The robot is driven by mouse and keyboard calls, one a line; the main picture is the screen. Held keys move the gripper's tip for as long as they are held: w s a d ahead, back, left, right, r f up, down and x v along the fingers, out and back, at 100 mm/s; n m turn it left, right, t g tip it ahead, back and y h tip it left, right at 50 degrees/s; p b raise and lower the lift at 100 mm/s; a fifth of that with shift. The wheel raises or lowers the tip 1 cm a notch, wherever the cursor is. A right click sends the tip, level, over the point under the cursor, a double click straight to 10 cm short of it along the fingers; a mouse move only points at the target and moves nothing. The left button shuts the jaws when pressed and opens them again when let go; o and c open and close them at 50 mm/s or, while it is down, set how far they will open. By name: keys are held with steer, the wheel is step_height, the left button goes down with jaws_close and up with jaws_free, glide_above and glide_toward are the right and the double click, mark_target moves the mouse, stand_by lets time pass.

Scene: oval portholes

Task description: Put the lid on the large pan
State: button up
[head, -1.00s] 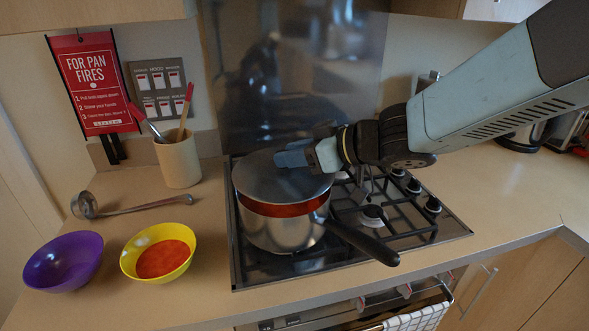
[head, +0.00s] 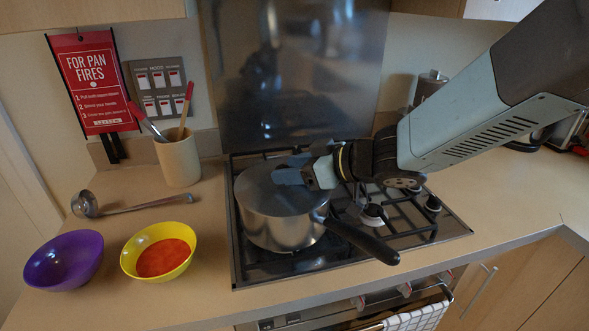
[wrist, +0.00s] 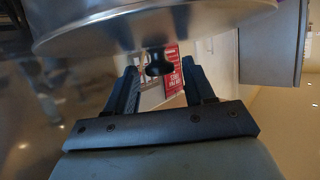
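The large pan (head: 282,235) is a steel pan with a long black handle (head: 362,242), standing on the hob's left side. The grey metal lid (head: 262,198) lies on top and covers the opening, with no red contents showing. It also fills the top of the wrist view (wrist: 150,24). My gripper (head: 290,172) is over the lid's far right part and hides its knob in the head view. In the wrist view my gripper (wrist: 160,82) has its fingers spread, with the black knob (wrist: 158,64) between them and gaps on both sides.
A yellow bowl (head: 187,236) with red contents and a purple bowl (head: 62,268) stand left of the hob. A ladle (head: 140,206) and a utensil pot (head: 178,160) are behind them. The black hob grates (head: 410,228) right of the pan are bare.

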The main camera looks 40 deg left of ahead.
steer(key=shift+o, duration=0.3)
steer(key=shift+d+r, duration=0.1)
steer(key=shift+r, duration=0.1)
steer(key=v, duration=1.2)
steer(key=shift+f, duration=0.1)
